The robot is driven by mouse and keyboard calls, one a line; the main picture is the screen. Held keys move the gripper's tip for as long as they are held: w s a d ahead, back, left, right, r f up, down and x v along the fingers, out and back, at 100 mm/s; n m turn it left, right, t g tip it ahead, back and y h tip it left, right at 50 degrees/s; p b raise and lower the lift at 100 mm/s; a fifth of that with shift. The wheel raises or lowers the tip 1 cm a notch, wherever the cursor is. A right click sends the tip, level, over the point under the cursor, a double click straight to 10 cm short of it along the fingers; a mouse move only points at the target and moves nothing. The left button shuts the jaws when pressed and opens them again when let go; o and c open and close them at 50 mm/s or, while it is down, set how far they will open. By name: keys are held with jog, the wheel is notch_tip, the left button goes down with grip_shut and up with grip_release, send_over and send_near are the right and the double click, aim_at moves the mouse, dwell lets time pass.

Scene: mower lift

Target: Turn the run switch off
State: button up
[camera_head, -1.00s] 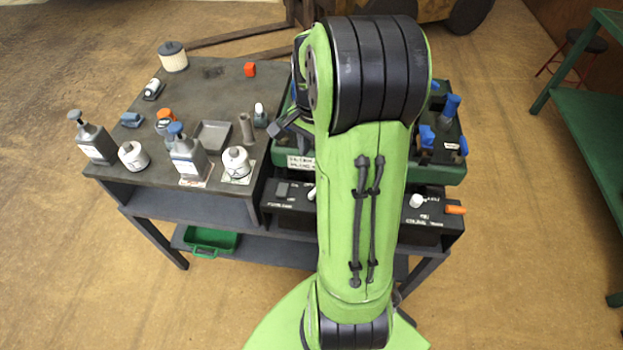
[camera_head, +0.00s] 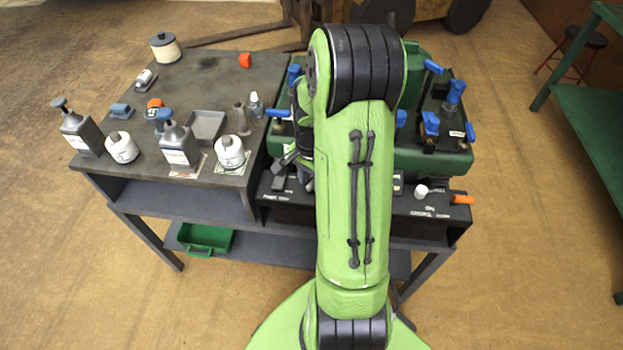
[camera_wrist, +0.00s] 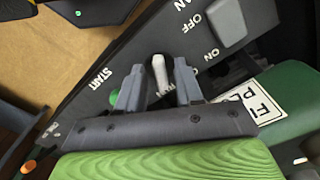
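The control panel (camera_wrist: 150,25) fills the upper part of the wrist view, with START, OFF and ON lettering. A pale upright lever (camera_wrist: 160,74) stands on it, apparently the run switch; its label is largely hidden, so I cannot confirm this. My gripper (camera_wrist: 159,82) is open, with one finger on each side of the lever. Small gaps seem to show beside it; contact is unclear. A green button (camera_wrist: 113,97) is partly hidden by the left finger. In the head view my arm hides most of the gripper and the lever.
A grey rocker switch (camera_wrist: 226,22) sits beside OFF and ON. The green machine (camera_head: 435,160) with blue levers stands behind the panel. A white knob (camera_head: 421,191) and orange handle (camera_head: 461,199) are at its right end. Bottles and cans crowd the left bench (camera_head: 215,85).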

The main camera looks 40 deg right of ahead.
grip_shut()
jog(key=shift+n, duration=0.3)
jog(key=n+p, duration=0.1)
jog(key=n, duration=0.4)
jog(key=shift+s+n, duration=0.1)
jog(key=shift+n, duration=0.2)
jog(key=n, duration=0.5)
jog(key=shift+d+n, duration=0.15)
jog(key=shift+n, duration=0.15)
jog(key=shift+o, duration=0.7)
grip_release()
